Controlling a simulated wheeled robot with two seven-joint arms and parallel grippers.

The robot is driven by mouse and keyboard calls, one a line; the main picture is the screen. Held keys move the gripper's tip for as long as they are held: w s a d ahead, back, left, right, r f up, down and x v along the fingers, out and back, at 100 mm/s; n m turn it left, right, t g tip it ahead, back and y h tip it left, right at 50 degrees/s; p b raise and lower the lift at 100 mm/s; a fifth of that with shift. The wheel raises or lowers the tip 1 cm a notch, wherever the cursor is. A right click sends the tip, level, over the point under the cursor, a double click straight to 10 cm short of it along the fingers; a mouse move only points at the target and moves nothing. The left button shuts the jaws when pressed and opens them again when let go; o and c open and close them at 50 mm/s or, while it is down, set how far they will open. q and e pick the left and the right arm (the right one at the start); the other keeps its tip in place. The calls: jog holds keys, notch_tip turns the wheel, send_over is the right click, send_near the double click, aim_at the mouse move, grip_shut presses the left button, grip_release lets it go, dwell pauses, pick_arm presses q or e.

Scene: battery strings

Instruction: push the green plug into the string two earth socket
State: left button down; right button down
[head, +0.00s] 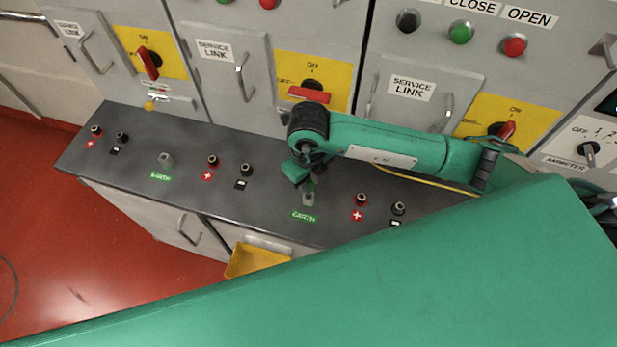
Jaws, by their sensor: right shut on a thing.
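My right gripper (304,181) reaches in from the right, pointing down over the grey bench top. It is shut on the green plug, whose outline I cannot separate from the green gripper parts. The string two earth socket (308,200) is a pale grey post with a green EARTH label (304,216) in front of it. The gripper's tip is just above and behind this socket, overlapping its top in the picture. I cannot tell whether they touch. A thin yellow lead (425,182) runs right behind my arm. My left gripper is not in view.
The bench top (130,165) also carries another earth socket (165,160), red sockets (212,160) and black sockets (246,170). Grey cabinets with rotary switches (310,93) and handles stand close behind. A yellow tray (256,260) hangs below the front edge.

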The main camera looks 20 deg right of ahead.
jog(key=shift+f+b, duration=1.9)
jog(key=shift+f, duration=0.3)
jog(key=c, duration=1.1)
grip_release()
jog(key=shift+o, duration=0.2)
jog(key=shift+r, duration=0.15)
